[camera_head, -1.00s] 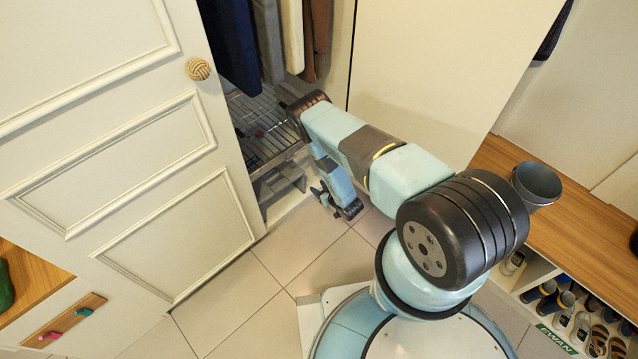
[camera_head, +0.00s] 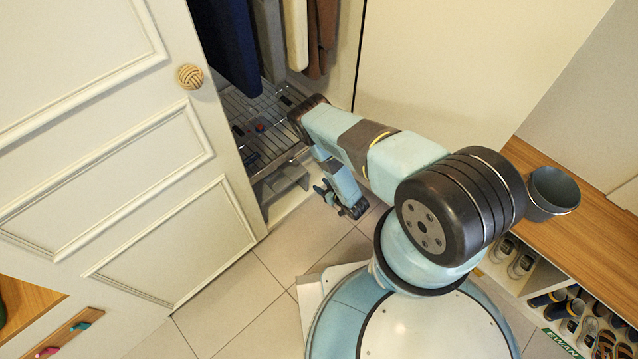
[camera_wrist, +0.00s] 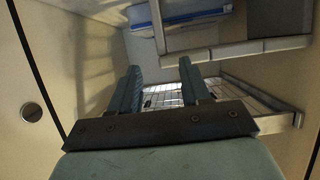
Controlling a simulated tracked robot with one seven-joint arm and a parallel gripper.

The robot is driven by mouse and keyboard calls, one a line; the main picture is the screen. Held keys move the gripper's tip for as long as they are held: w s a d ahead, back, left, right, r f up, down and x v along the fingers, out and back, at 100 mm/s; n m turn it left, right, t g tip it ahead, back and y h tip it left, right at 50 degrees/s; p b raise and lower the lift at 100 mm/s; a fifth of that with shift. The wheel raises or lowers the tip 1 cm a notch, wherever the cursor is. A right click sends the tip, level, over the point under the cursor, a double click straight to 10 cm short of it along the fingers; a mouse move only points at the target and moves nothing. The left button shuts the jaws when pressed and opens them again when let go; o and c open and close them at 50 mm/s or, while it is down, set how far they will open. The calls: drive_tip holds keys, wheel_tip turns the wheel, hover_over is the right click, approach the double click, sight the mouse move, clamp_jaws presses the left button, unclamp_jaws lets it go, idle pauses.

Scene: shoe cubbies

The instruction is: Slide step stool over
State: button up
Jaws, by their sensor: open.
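A grey, low, stool-like piece (camera_head: 281,186) stands at the closet opening, under the wire rack; I take it for the step stool, but only part of it shows. My gripper (camera_head: 327,193) hangs low over the tiled floor, just right of that piece and apart from it. In the wrist view my gripper (camera_wrist: 158,84) has its two teal fingers spread, with nothing held between them. A pale frame (camera_wrist: 236,51) shows beyond the fingers at upper right; I cannot tell whether it is the stool.
A wire rack (camera_head: 262,125) sits inside the closet below hanging clothes (camera_head: 233,45). A white panelled door (camera_head: 120,170) stands at left. A wooden bench (camera_head: 535,235) with a dark bucket (camera_head: 551,192) and shoe cubbies is at right. Tiled floor (camera_head: 235,305) is clear between.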

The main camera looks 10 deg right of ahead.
sight(304, 174)
drive_tip(key=x, duration=1.3)
drive_tip(key=shift+w+a, duration=0.1)
drive_tip(key=shift+w, duration=0.2)
clamp_jaws()
idle(1.1)
